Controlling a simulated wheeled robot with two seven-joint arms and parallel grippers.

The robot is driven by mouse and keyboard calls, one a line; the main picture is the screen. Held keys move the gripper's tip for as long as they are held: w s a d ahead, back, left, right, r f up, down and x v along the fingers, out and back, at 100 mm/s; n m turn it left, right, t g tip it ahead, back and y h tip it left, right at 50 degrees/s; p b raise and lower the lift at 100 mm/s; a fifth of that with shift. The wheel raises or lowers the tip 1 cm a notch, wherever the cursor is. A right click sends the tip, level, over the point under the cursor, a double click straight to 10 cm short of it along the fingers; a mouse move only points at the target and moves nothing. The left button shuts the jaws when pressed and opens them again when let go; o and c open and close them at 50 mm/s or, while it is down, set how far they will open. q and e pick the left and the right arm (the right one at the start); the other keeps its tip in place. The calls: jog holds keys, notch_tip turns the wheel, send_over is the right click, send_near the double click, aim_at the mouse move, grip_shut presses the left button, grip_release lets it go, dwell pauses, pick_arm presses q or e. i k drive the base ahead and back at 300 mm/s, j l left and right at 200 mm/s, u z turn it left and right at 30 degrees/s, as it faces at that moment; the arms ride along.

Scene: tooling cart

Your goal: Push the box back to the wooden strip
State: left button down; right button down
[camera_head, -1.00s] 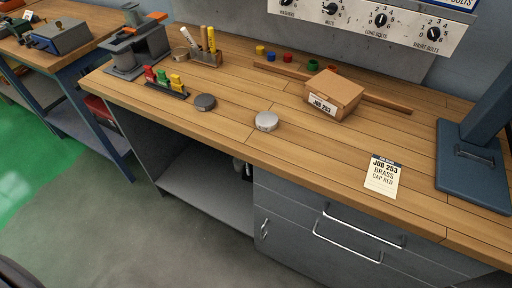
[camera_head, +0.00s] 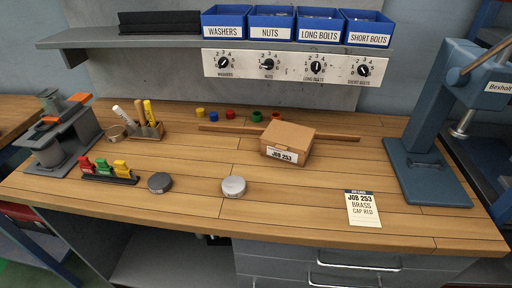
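The cardboard box (camera_head: 288,140) with a white "JOB 253" label sits towards the back of the wooden workbench, turned slightly. The thin wooden strip (camera_head: 335,136) lies along the bench behind it and shows on both sides of the box. The box hides the strip's middle, so I cannot tell whether they touch. Neither of my grippers is in view.
A job card (camera_head: 362,208) lies at front right. A silver disc (camera_head: 233,187) and a dark disc (camera_head: 159,182) lie at front middle. A blue press (camera_head: 430,150) stands right. Coloured caps (camera_head: 230,114) sit behind the strip. Bench before the box is clear.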

aim_at(289, 157)
jog(key=j+z, duration=0.45)
jog(key=j, duration=1.05)
